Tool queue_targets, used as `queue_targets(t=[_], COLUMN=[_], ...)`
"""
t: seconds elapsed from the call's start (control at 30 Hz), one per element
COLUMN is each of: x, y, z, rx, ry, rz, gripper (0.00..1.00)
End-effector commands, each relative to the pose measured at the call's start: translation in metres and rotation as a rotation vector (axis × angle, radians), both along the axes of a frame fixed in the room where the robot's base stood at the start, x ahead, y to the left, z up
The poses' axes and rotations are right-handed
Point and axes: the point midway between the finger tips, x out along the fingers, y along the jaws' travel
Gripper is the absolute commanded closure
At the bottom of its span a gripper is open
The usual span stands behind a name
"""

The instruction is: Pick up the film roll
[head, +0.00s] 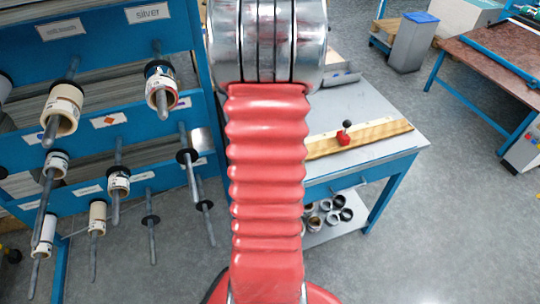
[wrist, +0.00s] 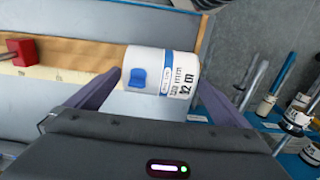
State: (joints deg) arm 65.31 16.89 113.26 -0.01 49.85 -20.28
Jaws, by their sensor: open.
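The film roll (wrist: 150,60) is white with a blue band, a blue mark and dark print. In the wrist view it lies on its side at the end of the wooden strip, on or just above the worktable. My gripper (wrist: 156,84) is open, with one dark finger to the left of the roll and one to its right. The fingers reach up to the roll's near side, and I cannot tell whether they touch it. In the head view my red arm hides both the roll and my gripper.
The worktable (head: 375,170) carries a wooden strip (head: 375,134) with a red block (head: 343,138) and black knob. Several rolls lie on its lower shelf (head: 335,229). A blue rack (head: 105,28) with protruding rods and rolls stands left.

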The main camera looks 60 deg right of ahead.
Motion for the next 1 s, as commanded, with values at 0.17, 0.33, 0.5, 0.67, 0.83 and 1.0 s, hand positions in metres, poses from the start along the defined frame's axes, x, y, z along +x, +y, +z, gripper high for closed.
queue_targets(t=[0.17, 0.33, 0.5, 0.67, 0.83, 1.0], x=[0.0001, 0.0002, 0.0002, 0.0003, 0.0003, 0.0004], y=[0.0, 0.0001, 0.0001, 0.0001, 0.0001, 0.0002], z=[0.0002, 0.0002, 0.0003, 0.0003, 0.0003, 0.0003], rx=[0.0, 0.0, 0.0, 0.0, 0.0, 0.0], ry=[0.0, 0.0, 0.0, 0.0, 0.0, 0.0], rz=[0.0, 0.0, 0.001, 0.001, 0.001, 0.001], gripper=[0.0, 0.05, 0.17, 0.28, 0.4, 0.52])
